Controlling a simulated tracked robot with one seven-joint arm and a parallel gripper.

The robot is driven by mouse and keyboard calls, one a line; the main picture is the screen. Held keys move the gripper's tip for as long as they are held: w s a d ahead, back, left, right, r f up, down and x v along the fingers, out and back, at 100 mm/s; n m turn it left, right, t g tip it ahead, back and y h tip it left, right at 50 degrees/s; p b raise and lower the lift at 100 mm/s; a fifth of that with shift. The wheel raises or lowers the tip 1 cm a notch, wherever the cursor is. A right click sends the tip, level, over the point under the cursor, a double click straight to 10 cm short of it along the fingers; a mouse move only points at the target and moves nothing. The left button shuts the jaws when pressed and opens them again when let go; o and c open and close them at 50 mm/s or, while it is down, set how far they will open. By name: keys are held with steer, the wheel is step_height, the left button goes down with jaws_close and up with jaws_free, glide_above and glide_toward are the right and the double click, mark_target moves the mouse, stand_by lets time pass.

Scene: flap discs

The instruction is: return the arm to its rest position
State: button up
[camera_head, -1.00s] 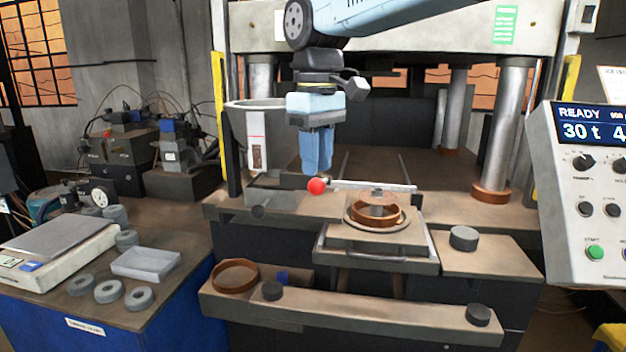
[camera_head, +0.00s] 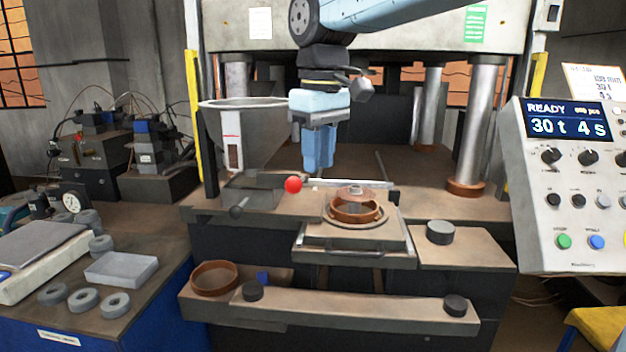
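My arm (camera_head: 385,12) comes in from the top of the head view and my gripper (camera_head: 318,166) hangs from it, pointing down. Its two blue fingers are together with nothing visible between them. The fingertips are in front of the press opening, up and right of a red ball knob (camera_head: 293,185) in the picture. They appear up and left of the brown ring mould (camera_head: 355,211) on the sliding plate. I cannot tell the exact height of the fingertips above the press bed.
A grey hopper (camera_head: 250,140) stands left of my gripper, and steel press columns (camera_head: 475,130) rise at the right. A control panel (camera_head: 575,190) reads READY, 30 t, 4 s. The left bench holds a scale (camera_head: 30,260), a tray (camera_head: 121,269) and several grey rings (camera_head: 84,300).

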steer(key=s+d+f+m+t, duration=0.1)
steer(key=s+d+f+m, duration=0.2)
steer(key=d, duration=0.5)
steer(key=s+d+f+m+t, duration=0.2)
steer(key=s+d+f+m, duration=0.1)
steer(key=d, duration=0.5)
steer(key=s+d+f+m+t, duration=0.2)
steer(key=s+d+f+m, duration=0.1)
steer(key=d, duration=0.5)
steer(key=shift+s+d+f+m, duration=0.35)
steer(key=shift+s+f+m, duration=0.05)
steer(key=shift+s+f, duration=0.55)
